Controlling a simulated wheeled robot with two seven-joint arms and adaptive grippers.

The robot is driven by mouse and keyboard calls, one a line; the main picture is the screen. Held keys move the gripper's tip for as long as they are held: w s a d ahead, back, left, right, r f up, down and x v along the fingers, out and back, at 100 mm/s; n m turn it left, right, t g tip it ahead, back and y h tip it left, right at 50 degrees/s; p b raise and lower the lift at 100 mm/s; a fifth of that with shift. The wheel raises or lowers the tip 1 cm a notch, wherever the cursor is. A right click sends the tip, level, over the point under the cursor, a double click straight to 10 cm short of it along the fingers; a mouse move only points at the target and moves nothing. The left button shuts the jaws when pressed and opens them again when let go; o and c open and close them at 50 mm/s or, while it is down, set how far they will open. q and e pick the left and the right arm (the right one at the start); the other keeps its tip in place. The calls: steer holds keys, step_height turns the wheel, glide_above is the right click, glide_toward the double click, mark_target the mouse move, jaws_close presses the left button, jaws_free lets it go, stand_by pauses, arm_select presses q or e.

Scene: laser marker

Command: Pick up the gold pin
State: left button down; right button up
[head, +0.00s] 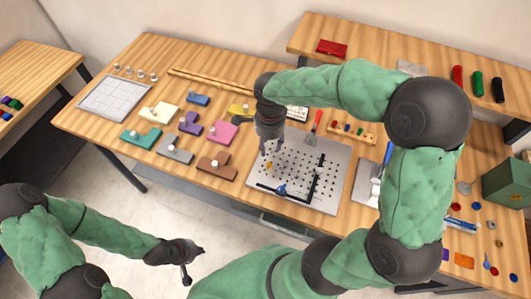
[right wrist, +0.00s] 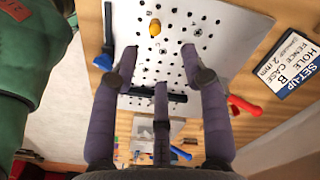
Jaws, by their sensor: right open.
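The gold pin (right wrist: 154,27) stands on the white perforated plate in the right wrist view, beyond my fingertips and slightly left of the middle. In the head view a small gold spot (head: 268,167) shows on the plate (head: 322,190), just below my right gripper (head: 270,147). My right gripper (right wrist: 160,55) is open and empty, its fingers spread above the plate. The pin lies apart from the fingers. My left gripper (head: 188,268) hangs over the floor in front of the table, away from the plate; its finger opening is unclear.
Black fence bars (right wrist: 150,95) and a blue-handled part (right wrist: 128,58) stand on the plate near my fingers. A red-handled tool (right wrist: 245,105) and a setup card (right wrist: 290,65) lie beside it. Coloured blocks (head: 220,132) lie left of the plate.

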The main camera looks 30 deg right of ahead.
steer(key=b, duration=0.1)
glide_above(269, 164)
step_height(269, 164, down, 6)
steer(key=shift+r, duration=0.1)
step_height(269, 164, down, 5)
steer(key=shift+d+r+b, duration=0.1)
steer(key=shift+r+b, duration=0.1)
steer(key=shift+b, duration=0.6)
jaws_close()
